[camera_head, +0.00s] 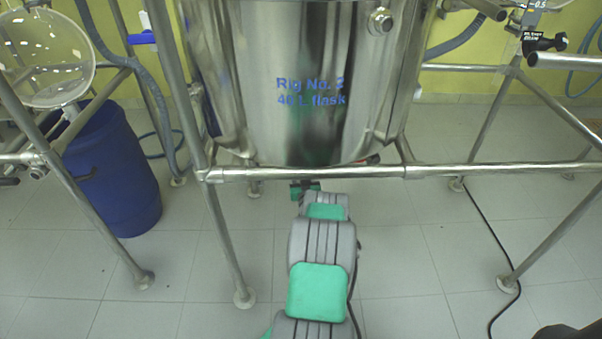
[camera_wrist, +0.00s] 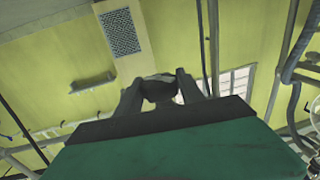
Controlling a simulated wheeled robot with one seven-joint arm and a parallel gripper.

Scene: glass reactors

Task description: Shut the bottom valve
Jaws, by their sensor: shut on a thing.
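In the wrist view my gripper (camera_wrist: 158,82) has its two fingers on either side of a small dark grey piece, which looks like the bottom valve's handle (camera_wrist: 159,93). The gripper is shut on it. In the head view the steel vessel (camera_head: 235,90), marked "Rig No. 2 40 L flask", stands above my arm. My arm reaches under its bottom, and the gripper's tips and the valve are hidden there. I cannot tell the handle's angle.
A steel rail (camera_head: 480,170) crosses in front of the vessel's bottom, above my arm. Frame legs (camera_head: 222,235) stand on both sides. A blue drum (camera_head: 110,175) stands at the left. A black cable (camera_head: 485,220) lies on the right floor. Tiled floor beside my arm is clear.

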